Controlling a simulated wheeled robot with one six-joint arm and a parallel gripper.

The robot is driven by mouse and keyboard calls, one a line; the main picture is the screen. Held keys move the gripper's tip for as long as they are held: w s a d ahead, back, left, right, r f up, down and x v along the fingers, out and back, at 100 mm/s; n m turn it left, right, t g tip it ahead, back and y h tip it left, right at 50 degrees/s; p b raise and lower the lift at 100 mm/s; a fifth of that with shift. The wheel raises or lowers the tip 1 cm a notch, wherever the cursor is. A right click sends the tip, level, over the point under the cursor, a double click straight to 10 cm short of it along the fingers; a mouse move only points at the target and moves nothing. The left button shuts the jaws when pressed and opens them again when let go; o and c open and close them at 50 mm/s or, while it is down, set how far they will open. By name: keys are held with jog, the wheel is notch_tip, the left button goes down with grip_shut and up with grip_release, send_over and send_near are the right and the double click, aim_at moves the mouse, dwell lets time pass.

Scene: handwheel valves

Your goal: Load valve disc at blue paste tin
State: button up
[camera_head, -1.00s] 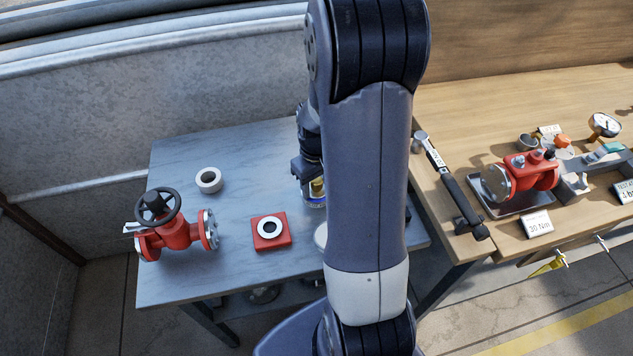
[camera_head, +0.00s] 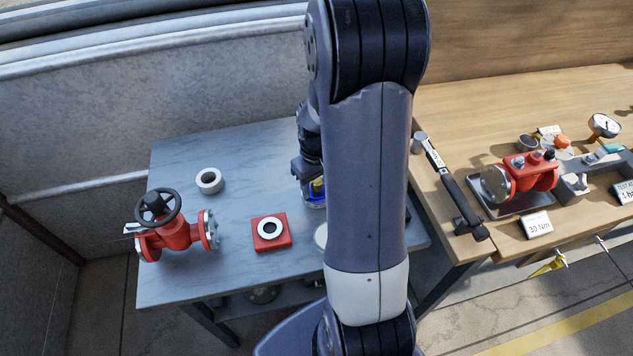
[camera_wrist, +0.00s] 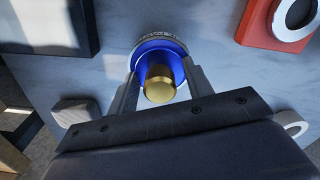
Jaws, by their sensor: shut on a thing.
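My gripper (camera_wrist: 160,82) is shut on the brass stem (camera_wrist: 159,90), taken here as part of the valve disc, with one finger on each side. The stem stands over the blue face inside the round blue paste tin (camera_wrist: 160,41), whose pale lettered rim shows at the far side. The disc's own edge cannot be told apart from the blue, nor whether it touches the paste. In the head view the brass (camera_head: 318,184) and blue show just left of my arm, which hides the rest.
On the grey table are a red valve with black handwheel (camera_head: 170,232), a white ring (camera_head: 209,180) and a red block with a pale ring (camera_head: 270,232). The wooden bench (camera_head: 470,110) at right holds a torque wrench (camera_head: 450,185) and another red valve body (camera_head: 528,170). The table's back left is clear.

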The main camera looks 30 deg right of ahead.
jog(key=shift+r+p, duration=2.4)
jog(key=shift+r, duration=1.05)
jog(key=shift+w+f, duration=0.1)
